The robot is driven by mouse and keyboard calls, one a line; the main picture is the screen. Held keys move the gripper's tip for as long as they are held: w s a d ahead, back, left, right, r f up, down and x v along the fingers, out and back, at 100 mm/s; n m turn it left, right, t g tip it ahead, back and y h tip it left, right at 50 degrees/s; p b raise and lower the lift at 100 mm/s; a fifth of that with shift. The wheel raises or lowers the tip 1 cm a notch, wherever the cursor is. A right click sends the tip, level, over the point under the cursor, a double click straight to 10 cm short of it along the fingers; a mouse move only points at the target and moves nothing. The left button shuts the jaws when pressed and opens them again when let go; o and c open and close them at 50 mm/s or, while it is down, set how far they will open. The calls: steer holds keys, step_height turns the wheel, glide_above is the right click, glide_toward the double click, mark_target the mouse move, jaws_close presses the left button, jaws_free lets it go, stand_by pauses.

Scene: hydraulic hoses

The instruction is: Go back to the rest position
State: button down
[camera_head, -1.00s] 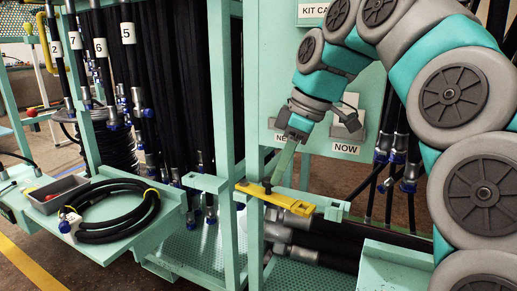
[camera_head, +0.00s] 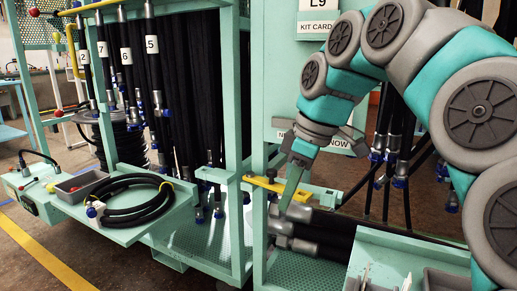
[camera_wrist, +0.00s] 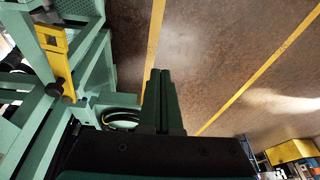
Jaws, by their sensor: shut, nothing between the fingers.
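My gripper (camera_head: 287,205) hangs point down in the head view, in front of the light-green frame and beside the yellow bar (camera_head: 266,185) with its dark knob. Its two green fingers lie together and hold nothing. In the wrist view the closed fingers (camera_wrist: 160,78) stand over open brown floor, apart from the yellow bar (camera_wrist: 54,50) at the left. My arm comes in from the right and hides part of the panel and its labels.
A black hose coil (camera_head: 138,203) and a grey bin (camera_head: 82,186) lie on a green shelf at left. Numbered hoses (camera_head: 180,90) hang behind. Thick hose ends (camera_head: 298,245) sit under my gripper. A green tray (camera_head: 398,249) is at lower right. Floor with yellow lines (camera_wrist: 222,60) is open.

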steer(key=s+d+f+m+g+h+p, duration=0.1)
steer(key=s+d+f+m, duration=0.2)
steer(key=s+f, duration=0.4)
steer(key=s+d+f+m+h+p, duration=0.1)
steer(key=s+d+f+m, duration=0.2)
steer(key=s+f+m, duration=0.3)
steer(key=s+d+f+m+g+h+p, duration=0.1)
steer(key=s+d+f+m+p, duration=0.1)
steer(key=s+f, duration=0.6)
steer(key=s+d+m, duration=0.1)
steer(key=s+m, duration=0.1)
steer(key=s, duration=0.2)
steer(key=shift+d+m+g, duration=0.3)
steer(key=shift+d, duration=0.05)
steer(key=shift+s+a, duration=0.1)
